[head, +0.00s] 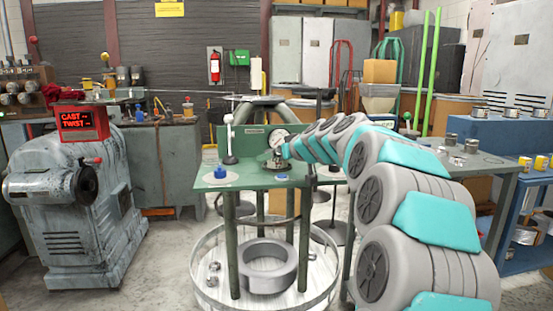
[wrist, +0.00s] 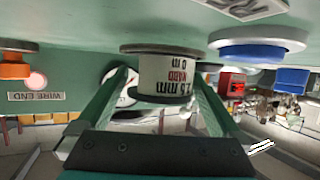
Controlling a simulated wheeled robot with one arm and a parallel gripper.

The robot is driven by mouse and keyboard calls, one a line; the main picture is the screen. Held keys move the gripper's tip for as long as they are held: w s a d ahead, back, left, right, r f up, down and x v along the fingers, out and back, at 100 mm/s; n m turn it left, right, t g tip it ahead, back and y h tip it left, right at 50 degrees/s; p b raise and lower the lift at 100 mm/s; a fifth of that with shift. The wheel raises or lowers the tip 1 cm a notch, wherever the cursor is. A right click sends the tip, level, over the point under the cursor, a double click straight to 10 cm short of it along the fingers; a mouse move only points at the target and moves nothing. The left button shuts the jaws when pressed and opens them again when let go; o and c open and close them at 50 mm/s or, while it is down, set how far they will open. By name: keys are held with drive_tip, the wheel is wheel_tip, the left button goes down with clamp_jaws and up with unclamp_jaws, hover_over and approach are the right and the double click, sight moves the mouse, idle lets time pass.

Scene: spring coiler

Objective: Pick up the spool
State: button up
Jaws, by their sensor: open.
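The spool (wrist: 165,75) has a white label with upside-down print and a dark flange in the wrist view. It sits against the green table top (wrist: 70,70), which fills the upper part of that upside-down view. My gripper (wrist: 163,84) is open, with one green finger on each side of the spool. I cannot tell whether either finger touches it. In the head view my arm reaches in from the right, and its end (head: 287,150) is at the green table (head: 250,183), beside a dial gauge (head: 279,138). The spool is small and partly hidden there.
Blue pieces on pale discs stand on the table, one at the left (head: 221,172) and one at the front (head: 282,177). A white stand (head: 230,140) rises at the back left. A grey machine with a red display (head: 83,122) stands at the left. A round tray (head: 215,290) lies below.

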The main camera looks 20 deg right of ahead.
drive_tip(key=shift+c, duration=0.2)
drive_tip(key=c, duration=1.2)
